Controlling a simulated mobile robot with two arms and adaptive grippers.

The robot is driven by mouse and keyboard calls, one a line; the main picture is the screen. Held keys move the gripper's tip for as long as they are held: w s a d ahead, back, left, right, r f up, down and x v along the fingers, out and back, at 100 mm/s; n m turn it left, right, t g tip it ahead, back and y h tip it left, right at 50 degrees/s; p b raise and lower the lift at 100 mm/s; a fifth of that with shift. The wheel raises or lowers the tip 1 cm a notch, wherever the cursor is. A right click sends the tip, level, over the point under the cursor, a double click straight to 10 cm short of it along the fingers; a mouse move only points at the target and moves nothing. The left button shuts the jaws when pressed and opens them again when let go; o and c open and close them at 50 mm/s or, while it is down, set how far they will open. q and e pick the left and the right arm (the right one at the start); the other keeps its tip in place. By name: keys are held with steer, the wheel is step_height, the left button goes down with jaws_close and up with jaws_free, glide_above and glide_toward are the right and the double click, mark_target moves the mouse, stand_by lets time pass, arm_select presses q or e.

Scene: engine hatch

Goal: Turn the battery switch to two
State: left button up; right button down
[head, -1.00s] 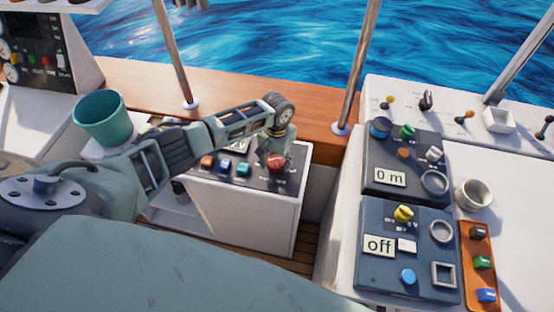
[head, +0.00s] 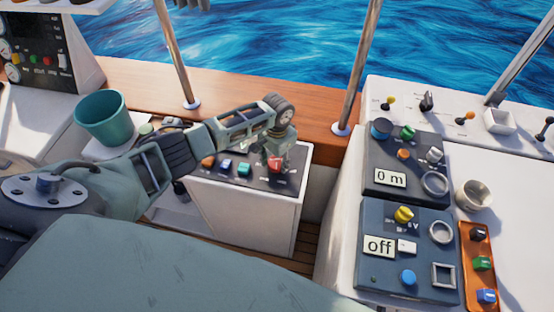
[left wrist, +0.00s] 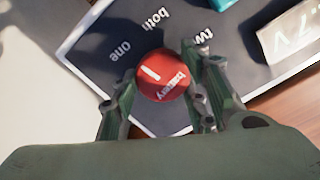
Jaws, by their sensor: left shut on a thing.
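The battery switch is a round red knob (left wrist: 163,75) with a white mark and the word "battery" on it. It sits on a dark panel (left wrist: 90,50) lettered "one", "both" and "two"; the last letter of "two" is hidden by a finger. The white mark points to the upper left, roughly toward "one". My left gripper (left wrist: 160,68) is shut on the knob, one finger on each side. In the head view the gripper (head: 277,146) reaches down over the red knob (head: 275,164) at the panel's right end. My right gripper is not in view.
Orange, blue and teal buttons (head: 244,169) sit left of the knob on the white console (head: 250,212). A teal cup (head: 102,118) stands left behind my arm. Metal posts (head: 360,75) rise from the wooden ledge behind.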

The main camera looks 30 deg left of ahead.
arm_select(q)
steer(key=m, duration=0.4)
steer(key=shift+s+d+m, duration=0.1)
steer(key=shift+d+m, duration=0.05)
steer(key=shift+m, duration=0.15)
steer(key=m, duration=0.5)
steer(key=shift+f, duration=0.1)
steer(key=m, duration=0.3)
steer(key=m+b, duration=0.1)
steer(key=m, duration=0.2)
steer(key=shift+s+a, duration=0.1)
steer(key=shift+a, duration=0.1)
steer(key=shift+a+m+b, duration=0.15)
steer(key=shift+m+b, duration=0.5)
steer(key=shift+m, duration=1.85)
steer(key=o, duration=1)
steer(key=shift+s, duration=0.1)
steer(key=shift+o, duration=0.5)
